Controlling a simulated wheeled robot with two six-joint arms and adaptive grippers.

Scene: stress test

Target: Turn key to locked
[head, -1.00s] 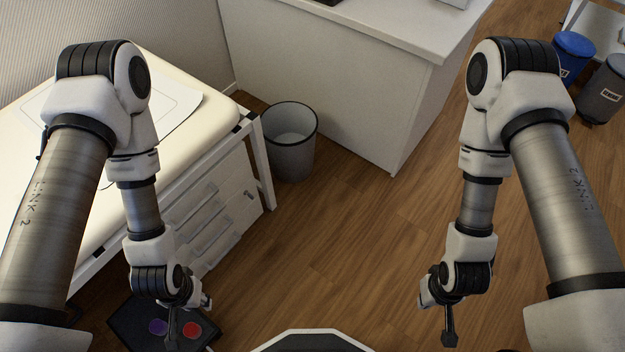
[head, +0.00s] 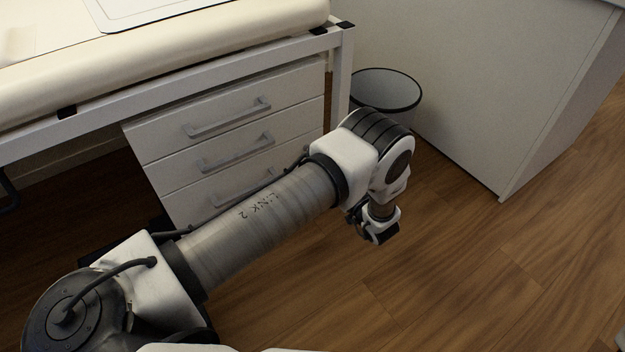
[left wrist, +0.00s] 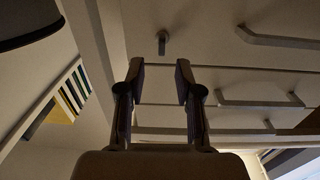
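The key (left wrist: 162,43), a small grey piece, stands out from the pale drawer cabinet in the left wrist view. The white drawer cabinet (head: 165,140) is under the bed in the head view, where my arm covers part of its right side and I cannot make out the key. My left gripper (left wrist: 160,70) is open and empty, its two fingers apart. The key appears just beyond the fingertips, roughly in line with the gap, not between them. The key's exact turn is too dim to tell. My right gripper is not in view.
Bar handles (left wrist: 275,40) stick out from the drawers beside the key. A waste bin (head: 385,90) stands behind my left forearm. The bed frame (head: 180,88) runs above the drawers. The wooden floor (head: 450,280) at the right is clear.

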